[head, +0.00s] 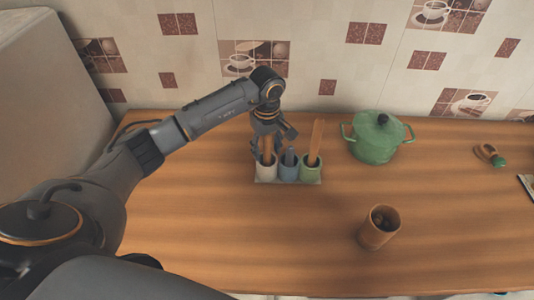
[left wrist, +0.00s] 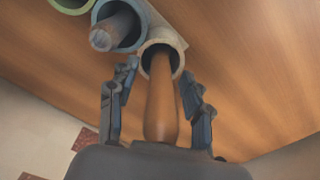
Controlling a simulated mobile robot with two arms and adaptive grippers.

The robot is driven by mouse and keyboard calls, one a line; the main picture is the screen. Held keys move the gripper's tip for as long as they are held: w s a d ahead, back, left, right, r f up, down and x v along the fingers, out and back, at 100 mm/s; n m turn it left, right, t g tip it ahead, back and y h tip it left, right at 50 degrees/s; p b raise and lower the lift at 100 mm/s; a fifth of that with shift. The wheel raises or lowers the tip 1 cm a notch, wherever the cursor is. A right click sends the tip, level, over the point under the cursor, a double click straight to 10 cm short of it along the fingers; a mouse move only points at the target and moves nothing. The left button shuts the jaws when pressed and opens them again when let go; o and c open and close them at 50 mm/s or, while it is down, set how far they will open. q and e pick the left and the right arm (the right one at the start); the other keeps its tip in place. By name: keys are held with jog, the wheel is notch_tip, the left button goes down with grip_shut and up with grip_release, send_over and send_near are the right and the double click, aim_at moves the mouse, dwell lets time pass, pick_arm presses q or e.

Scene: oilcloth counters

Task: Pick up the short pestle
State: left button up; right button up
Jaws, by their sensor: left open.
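Three cups stand in a row on a small rack (head: 288,181). The white cup (head: 266,173) holds a brown wooden pestle (head: 267,148), which also shows in the left wrist view (left wrist: 161,105). The blue cup (head: 288,171) holds a grey pestle (head: 290,157) that sticks up least. The green cup (head: 310,174) holds a tall wooden piece (head: 315,138). My left gripper (head: 264,150) is open above the white cup. In the left wrist view its fingers (left wrist: 160,80) are on either side of the brown pestle, with gaps visible. The pestles' lower ends are hidden.
A green lidded pot (head: 378,146) stands right of the rack. A brown wooden cup (head: 378,228) with things inside is nearer the front. A small wooden item with green (head: 489,155) lies at the far right. The tiled wall is close behind; the front left counter is clear.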

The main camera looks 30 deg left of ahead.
pick_arm(q)
grip_shut()
pick_arm(e)
jog(key=shift+s+d, duration=0.3)
jog(key=shift+d, duration=0.05)
pick_arm(q)
jog(key=shift+r, duration=0.15)
pick_arm(e)
jog(key=shift+f, duration=0.15)
pick_arm(q)
notch_tip(320, 180, up, 9)
jog(key=b, duration=0.4)
jog(key=shift+r, duration=0.4)
pick_arm(e)
notch_tip(320, 180, down, 4)
jog(key=shift+r, duration=0.15)
